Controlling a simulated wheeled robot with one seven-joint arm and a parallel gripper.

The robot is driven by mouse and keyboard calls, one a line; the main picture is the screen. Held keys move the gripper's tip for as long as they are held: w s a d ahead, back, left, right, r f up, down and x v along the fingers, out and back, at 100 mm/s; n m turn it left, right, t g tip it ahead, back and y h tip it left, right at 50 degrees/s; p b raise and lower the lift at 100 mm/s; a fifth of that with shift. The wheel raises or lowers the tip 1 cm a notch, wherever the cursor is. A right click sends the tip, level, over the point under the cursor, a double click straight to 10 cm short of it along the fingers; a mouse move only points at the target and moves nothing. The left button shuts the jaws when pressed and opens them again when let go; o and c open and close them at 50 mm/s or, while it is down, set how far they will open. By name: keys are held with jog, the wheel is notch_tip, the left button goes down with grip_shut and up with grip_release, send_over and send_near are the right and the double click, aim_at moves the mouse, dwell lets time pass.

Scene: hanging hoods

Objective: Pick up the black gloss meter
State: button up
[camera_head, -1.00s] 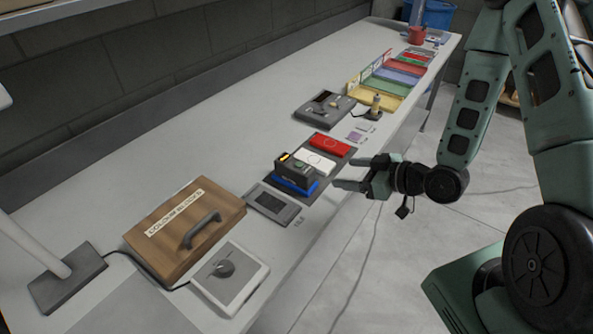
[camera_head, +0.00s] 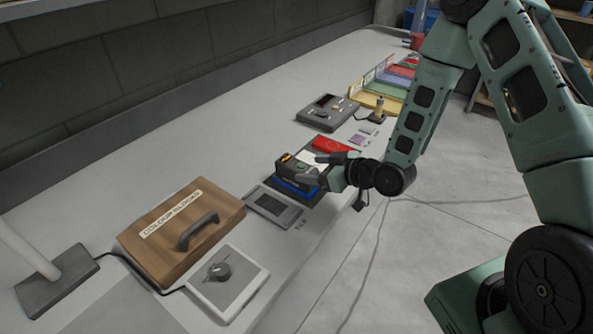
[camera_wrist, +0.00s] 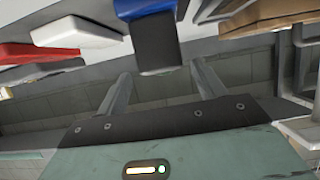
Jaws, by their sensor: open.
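The black gloss meter (camera_head: 291,170) is a small dark block with an orange-yellow strip on top. It sits on a blue tile (camera_head: 297,188) on the bench. My gripper (camera_head: 322,169) is open at its right end, with the fingers reaching toward it from the bench's front side. In the wrist view the dark meter (camera_wrist: 156,43) shows ahead, roughly between my two open fingers (camera_wrist: 162,83). The jaws hold nothing. Whether a finger touches the meter is not clear, and the hand hides part of its right side.
A white tile and a red tile (camera_head: 334,146) lie behind the meter on a dark mat. A grey flat device (camera_head: 274,206) lies in front of it. A wooden case (camera_head: 180,220) and a white dial box (camera_head: 228,282) stand at left.

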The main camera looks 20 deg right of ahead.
aim_at(305, 167)
jog(key=shift+p+x, duration=1.1)
jog(key=shift+x, duration=1.65)
jog(key=shift+s+a+r, duration=0.1)
jog(key=shift+a, duration=0.05)
grip_shut()
jog(key=c, duration=1.5)
grip_release()
jog(key=shift+r+b, duration=0.95)
jog(key=shift+r, duration=4.05)
